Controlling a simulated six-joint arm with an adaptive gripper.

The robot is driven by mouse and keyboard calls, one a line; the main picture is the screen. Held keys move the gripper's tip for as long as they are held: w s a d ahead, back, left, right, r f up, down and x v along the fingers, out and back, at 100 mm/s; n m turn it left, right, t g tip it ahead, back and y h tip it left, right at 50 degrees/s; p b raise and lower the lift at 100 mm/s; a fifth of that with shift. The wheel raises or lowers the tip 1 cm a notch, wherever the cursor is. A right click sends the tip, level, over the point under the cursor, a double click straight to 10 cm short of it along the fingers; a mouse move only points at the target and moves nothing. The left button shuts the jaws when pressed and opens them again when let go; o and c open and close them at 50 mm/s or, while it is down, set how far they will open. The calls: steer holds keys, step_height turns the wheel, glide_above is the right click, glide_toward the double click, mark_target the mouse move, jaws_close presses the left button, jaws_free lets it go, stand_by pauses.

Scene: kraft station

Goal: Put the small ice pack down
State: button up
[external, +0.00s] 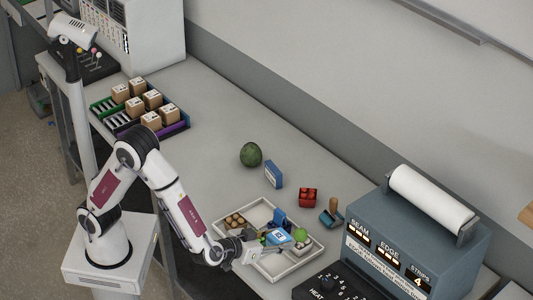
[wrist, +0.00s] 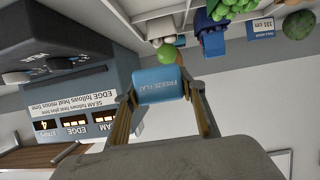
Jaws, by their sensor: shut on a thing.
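The small ice pack (external: 277,237) is a blue slab. In the wrist view it reads "FREEZE FLAT" (wrist: 160,84). My gripper (external: 263,241) is shut on it, with one finger at each side of the pack in the wrist view (wrist: 160,100). In the external view the pack appears over the white divided tray (external: 223,218). I cannot tell how high above the tray floor it is. The pack and gripper hide part of the tray.
The tray holds a brown item (external: 236,221), a blue item (external: 280,217) and a green ball (external: 300,235). Behind are a blue box (external: 273,174), a red brick (external: 308,197), a stamp (external: 331,213) and a green round thing (external: 251,154). The sealing machine (external: 425,240) stands right.

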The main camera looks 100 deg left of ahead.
steer(key=w+d+r+m+t+h, duration=0.1)
steer(key=w+d+m+t+h, duration=0.2)
steer(key=w+d+m+h, duration=0.2)
steer(key=d+m+h, duration=0.2)
steer(key=d+h, duration=0.1)
steer(key=shift+w+d+r+m+t, duration=0.15)
steer(key=shift+d+m+t, duration=0.1)
steer(key=shift+m+t, duration=0.15)
steer(key=s+a+m+h, duration=0.1)
steer(key=a, duration=0.6)
steer(key=shift+s+a+r, duration=0.2)
steer(key=shift+a+r, duration=0.2)
steer(key=shift+r, duration=0.05)
steer(key=shift+w, duration=0.1)
stand_by(0.5)
